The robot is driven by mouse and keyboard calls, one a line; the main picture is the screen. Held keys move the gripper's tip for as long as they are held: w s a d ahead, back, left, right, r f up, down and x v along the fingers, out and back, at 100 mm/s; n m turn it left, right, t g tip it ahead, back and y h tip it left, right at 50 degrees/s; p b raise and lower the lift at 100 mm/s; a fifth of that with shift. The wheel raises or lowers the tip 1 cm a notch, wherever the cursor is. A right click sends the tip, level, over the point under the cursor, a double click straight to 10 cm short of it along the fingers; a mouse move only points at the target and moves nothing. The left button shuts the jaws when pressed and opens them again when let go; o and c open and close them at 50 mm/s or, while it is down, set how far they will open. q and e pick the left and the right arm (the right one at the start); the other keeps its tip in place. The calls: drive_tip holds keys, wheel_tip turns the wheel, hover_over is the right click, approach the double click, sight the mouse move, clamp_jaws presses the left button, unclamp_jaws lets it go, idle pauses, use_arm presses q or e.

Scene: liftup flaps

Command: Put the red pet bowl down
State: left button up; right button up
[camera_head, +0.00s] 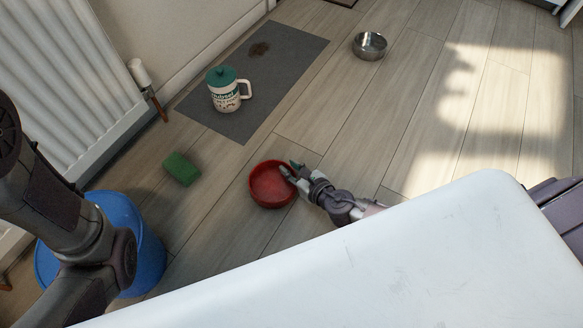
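The red pet bowl (266,187) is in the middle of the head view, close over or on the wooden floor; I cannot tell if its base touches the floor. My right gripper (289,168) is at the bowl's right rim, with one finger over the inside and the other outside. It looks shut on the rim, and its fingers cover a small part of that rim. My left arm comes in at the left edge, but its gripper is not in view.
A green sponge (182,169) lies left of the bowl. A metal bowl (369,46) is farther back. A blue bucket (150,253) and white radiator (75,85) are left.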

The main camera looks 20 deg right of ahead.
drive_tip(key=shift+r, duration=0.2)
drive_tip(key=shift+s+d+r+p, duration=0.1)
drive_tip(key=shift+s+r+p, duration=0.05)
drive_tip(key=shift+s+p, duration=0.25)
drive_tip(key=p+v, duration=0.3)
drive_tip(key=v, duration=0.8)
drive_tip(key=shift+s, duration=0.1)
